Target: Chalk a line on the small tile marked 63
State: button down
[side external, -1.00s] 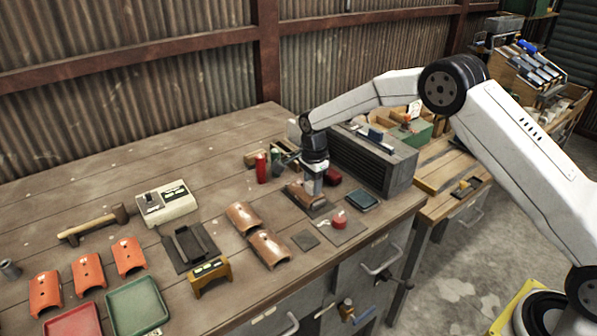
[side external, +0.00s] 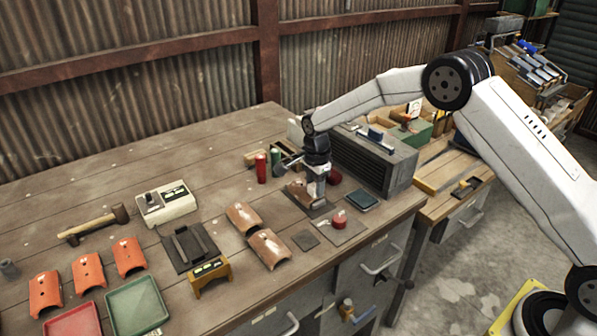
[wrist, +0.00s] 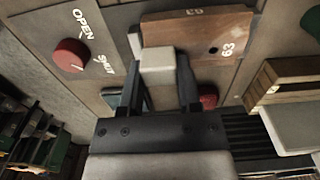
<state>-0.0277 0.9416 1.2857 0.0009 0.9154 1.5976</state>
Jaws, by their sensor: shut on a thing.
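A small brown tile marked 63 (wrist: 190,42) lies below my gripper in the wrist view. In the side external view the tile (side external: 297,191) sits on a dark plate (side external: 315,211), partly hidden by my gripper. My gripper (side external: 317,192) points down over the tile's right part. It is shut on a pale block of chalk (wrist: 157,68), which shows between the two fingers in the wrist view (wrist: 160,95). The chalk overlaps the tile's near edge in that view; I cannot tell whether it touches. No chalk line is clear on the part of the tile I see.
A red knob (wrist: 70,58) labelled OPEN and SHUT is beside the tile. Two larger orange tiles (side external: 268,247) lie left of the plate. A dark ribbed box (side external: 372,160) stands behind on the right. A red can (side external: 261,168) stands behind on the left. The bench's back left is clear.

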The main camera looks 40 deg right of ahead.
jog(key=shift+f, duration=0.15)
jog(key=shift+w, duration=0.45)
jog(key=shift+w, duration=0.2)
jog(key=shift+s, duration=0.25)
jog(key=shift+s+f, duration=0.1)
jog(key=shift+s, duration=0.5)
dwell(0.4)
jog(key=shift+w+r, duration=0.1)
jog(key=shift+r, duration=3.6)
